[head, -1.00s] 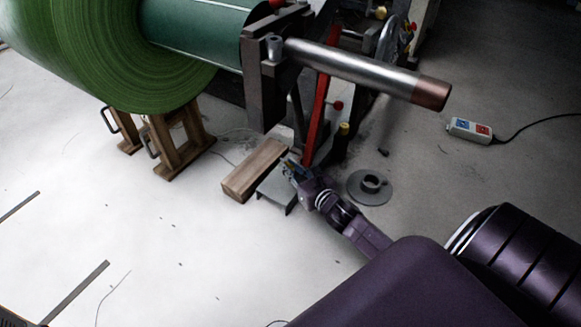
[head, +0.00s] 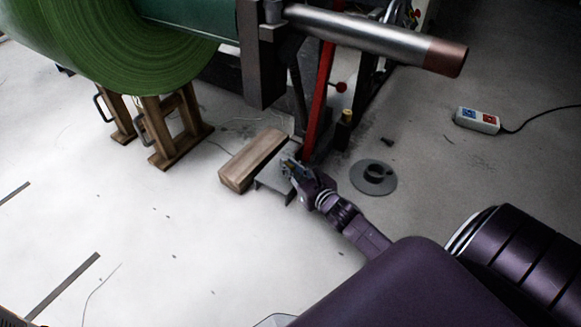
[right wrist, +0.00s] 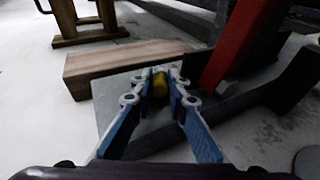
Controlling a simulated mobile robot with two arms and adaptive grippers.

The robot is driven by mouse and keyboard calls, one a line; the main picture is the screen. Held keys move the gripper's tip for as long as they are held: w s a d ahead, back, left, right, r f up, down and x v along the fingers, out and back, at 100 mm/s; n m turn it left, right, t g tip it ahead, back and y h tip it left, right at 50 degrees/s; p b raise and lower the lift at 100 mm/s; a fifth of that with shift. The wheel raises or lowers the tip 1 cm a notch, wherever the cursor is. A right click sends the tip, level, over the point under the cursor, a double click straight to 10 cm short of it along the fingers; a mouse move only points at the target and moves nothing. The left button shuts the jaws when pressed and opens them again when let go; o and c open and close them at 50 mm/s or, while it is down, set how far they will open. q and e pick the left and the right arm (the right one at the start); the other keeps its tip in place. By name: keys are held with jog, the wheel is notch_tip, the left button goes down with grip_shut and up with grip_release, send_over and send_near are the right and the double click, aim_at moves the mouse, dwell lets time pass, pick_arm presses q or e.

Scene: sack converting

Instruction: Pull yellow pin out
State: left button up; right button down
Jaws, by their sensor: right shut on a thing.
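In the head view the right gripper (head: 290,167) is low, over the grey metal plate (head: 268,184) beside the foot of the red lever (head: 319,105). The pin cannot be made out clearly there, and its lower end is hidden. My left gripper is not in view.
A wooden block (head: 250,162) lies against the plate's left side. A grey flanged disc (head: 373,178) lies to the right. A steel shaft (head: 375,38) juts out above, and a green roll (head: 120,45) hangs at upper left. Floor at lower left is largely clear.

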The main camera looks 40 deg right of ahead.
jog(key=c, duration=1.8)
grip_release()
notch_tip(320, 180, up, 10)
